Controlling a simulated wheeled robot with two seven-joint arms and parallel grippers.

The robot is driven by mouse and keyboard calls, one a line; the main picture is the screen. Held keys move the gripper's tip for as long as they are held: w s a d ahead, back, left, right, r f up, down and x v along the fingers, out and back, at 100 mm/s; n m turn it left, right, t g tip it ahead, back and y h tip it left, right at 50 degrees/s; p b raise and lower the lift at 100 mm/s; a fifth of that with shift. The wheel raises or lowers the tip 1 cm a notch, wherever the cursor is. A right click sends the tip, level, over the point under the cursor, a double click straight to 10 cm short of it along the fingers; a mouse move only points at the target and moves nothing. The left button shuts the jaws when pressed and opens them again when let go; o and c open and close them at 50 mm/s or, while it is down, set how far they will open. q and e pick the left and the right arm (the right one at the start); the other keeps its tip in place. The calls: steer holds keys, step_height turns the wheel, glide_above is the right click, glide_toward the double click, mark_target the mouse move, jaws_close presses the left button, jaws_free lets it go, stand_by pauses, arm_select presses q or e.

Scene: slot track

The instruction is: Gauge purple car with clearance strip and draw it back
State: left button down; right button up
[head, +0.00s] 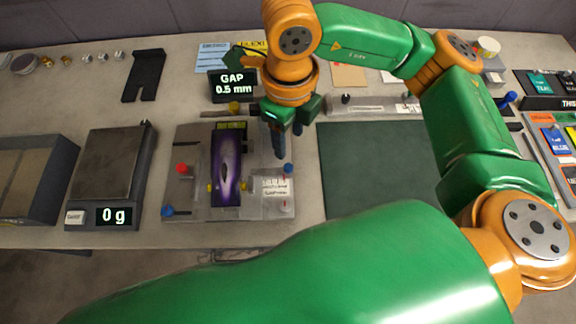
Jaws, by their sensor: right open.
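The purple car (231,178) lies lengthwise in a pale grey fixture (187,208) left of centre in the head view. Yellow pegs touch or nearly touch its sides. My right gripper (278,146) is open, with its dark fingers pointing down just right of the car, over the fixture's right side. It appears apart from the car and empty. A black display (233,87) behind the fixture reads "GAP 0.5 mm". A thin dark strip (215,114) with a yellow knob lies at the fixture's back edge; I cannot tell whether it is the clearance strip. My left gripper is out of view.
A scale (108,165) reading 0 g and a grey bin (38,182) stand at the left. A black forked plate (146,75) lies behind them. A dark green mat (372,165) right of the fixture is bare where visible. Coloured cards (553,140) lie at far right.

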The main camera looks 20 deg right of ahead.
steer(key=b, duration=0.4)
glide_above(289, 166)
step_height(289, 166, down, 5)
steer(key=shift+s+a+f, duration=0.1)
steer(key=shift+f, duration=0.35)
step_height(289, 166, down, 5)
steer(key=shift+s+f+p, duration=0.1)
steer(key=shift+f+p, duration=0.05)
steer(key=shift+p, duration=0.8)
steer(key=shift+f, duration=0.5)
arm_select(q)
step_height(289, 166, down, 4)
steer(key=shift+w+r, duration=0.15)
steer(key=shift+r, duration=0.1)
arm_select(e)
jaws_close()
